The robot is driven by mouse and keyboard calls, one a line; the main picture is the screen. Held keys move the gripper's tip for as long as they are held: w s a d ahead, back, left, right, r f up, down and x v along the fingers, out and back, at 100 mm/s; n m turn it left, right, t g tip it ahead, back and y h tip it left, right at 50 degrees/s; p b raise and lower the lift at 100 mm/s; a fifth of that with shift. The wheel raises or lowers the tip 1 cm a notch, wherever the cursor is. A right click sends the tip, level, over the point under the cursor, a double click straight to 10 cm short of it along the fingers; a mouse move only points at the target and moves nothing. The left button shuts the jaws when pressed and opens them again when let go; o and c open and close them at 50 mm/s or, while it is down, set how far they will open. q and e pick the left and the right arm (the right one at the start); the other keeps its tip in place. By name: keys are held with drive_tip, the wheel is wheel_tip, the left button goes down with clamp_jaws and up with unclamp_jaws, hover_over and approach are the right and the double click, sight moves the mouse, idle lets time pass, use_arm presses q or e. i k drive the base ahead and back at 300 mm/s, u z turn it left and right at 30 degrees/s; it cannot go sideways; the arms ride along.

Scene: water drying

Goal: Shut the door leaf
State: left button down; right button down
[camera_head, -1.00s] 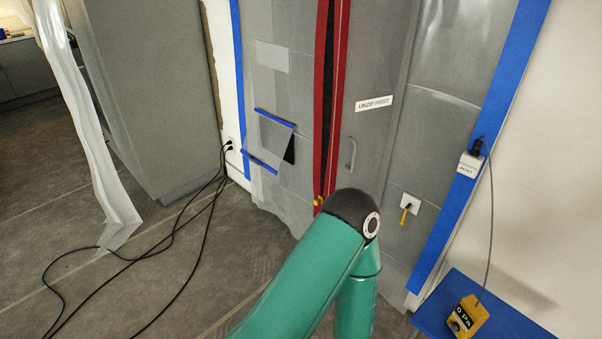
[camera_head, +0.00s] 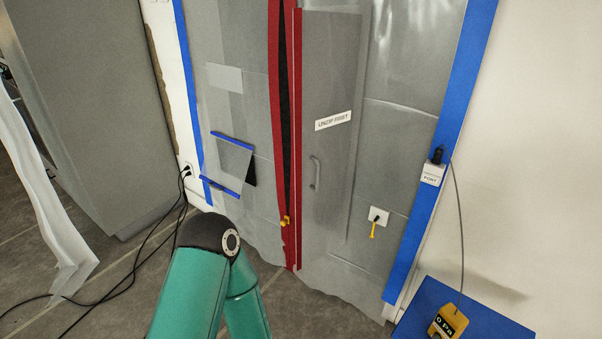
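The door leaf (camera_head: 333,170) is a grey panel in the plastic sheet wall, right of centre. It bears a white "UNZIP FIRST" label (camera_head: 333,121) and a grey pull handle (camera_head: 315,173). A red zip strip (camera_head: 297,150) runs down its left edge. A dark narrow gap (camera_head: 284,110) shows between the red edges, tapering downward to a yellow zip pull (camera_head: 285,221) near the bottom. Neither gripper is in view. Only a teal link and dark elbow joint of one of my arms show at lower left, below and left of the zip.
A blue table (camera_head: 495,325) with a yellow gauge (camera_head: 448,322) stands at lower right. A cable runs from the gauge up to the "PORT" box (camera_head: 432,174). A yellow lever (camera_head: 373,230) sits on a wall plate. Black cables cross the floor at left, beside a grey cabinet (camera_head: 95,110).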

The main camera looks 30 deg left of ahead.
sight(340, 231)
drive_tip(key=u, duration=0.1)
drive_tip(key=i, duration=0.85)
drive_tip(key=z, duration=0.25)
